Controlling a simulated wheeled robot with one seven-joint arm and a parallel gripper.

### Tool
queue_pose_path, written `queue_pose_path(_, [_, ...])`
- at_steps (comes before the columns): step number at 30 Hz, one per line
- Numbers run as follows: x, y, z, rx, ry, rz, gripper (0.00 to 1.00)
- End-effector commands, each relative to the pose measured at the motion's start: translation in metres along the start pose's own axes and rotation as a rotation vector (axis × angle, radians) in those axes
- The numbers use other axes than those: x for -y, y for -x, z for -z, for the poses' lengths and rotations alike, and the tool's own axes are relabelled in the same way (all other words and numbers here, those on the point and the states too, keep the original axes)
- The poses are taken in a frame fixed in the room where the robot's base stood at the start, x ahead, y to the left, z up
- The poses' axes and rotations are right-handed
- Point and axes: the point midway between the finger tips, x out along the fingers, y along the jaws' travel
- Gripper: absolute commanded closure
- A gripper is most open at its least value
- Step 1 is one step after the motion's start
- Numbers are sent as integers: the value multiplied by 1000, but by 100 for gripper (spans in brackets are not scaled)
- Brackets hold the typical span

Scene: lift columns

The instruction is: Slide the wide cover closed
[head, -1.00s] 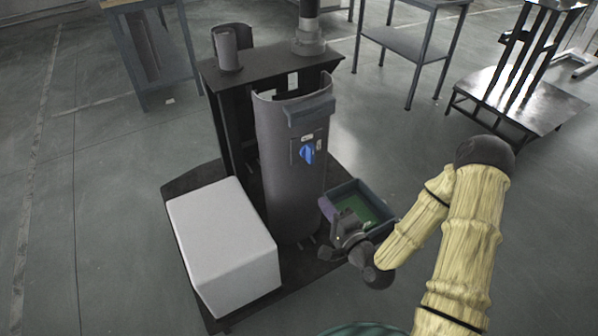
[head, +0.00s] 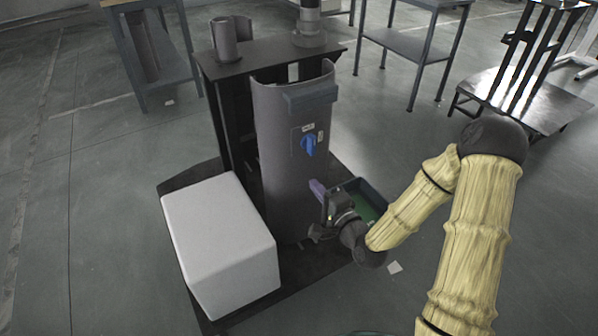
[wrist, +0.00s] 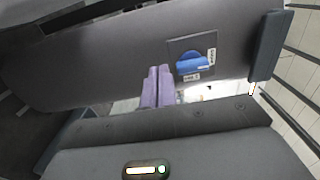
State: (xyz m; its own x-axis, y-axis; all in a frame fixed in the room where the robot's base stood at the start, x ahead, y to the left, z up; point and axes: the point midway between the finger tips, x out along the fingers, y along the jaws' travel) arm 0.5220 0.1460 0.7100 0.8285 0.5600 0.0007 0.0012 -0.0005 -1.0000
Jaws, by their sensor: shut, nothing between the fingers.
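The wide cover (head: 280,180) is a tall, curved dark grey panel standing upright on the front of the column. It has a ledge-like bar (head: 312,97) near its top and a blue knob (head: 308,145) on a small plate. In the wrist view the cover (wrist: 110,60) fills the upper part, with the blue knob (wrist: 192,63) right of the fingers. My gripper (head: 316,187) is at the lower right of the cover. Its purple fingers (wrist: 156,85) are together and empty, pointing at the cover below the knob. I cannot tell whether they touch it.
A white box (head: 220,245) stands on the dark base plate left of the cover. A green-bottomed bin (head: 365,205) sits behind my gripper on the right. A small cylinder (head: 225,42) stands on the column's top plate. Tables (head: 415,45) stand further back.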

Motion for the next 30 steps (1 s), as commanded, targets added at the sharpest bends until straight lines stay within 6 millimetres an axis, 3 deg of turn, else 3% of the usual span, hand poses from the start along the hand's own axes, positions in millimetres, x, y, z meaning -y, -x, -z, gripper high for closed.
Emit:
queue_pose_path(15, [0,-86,1,-1,1,3,100])
queue_pose_path(20, [1,-95,0,1,-1,1,100])
queue_pose_path(30, [1,-96,1,-1,-1,1,100])
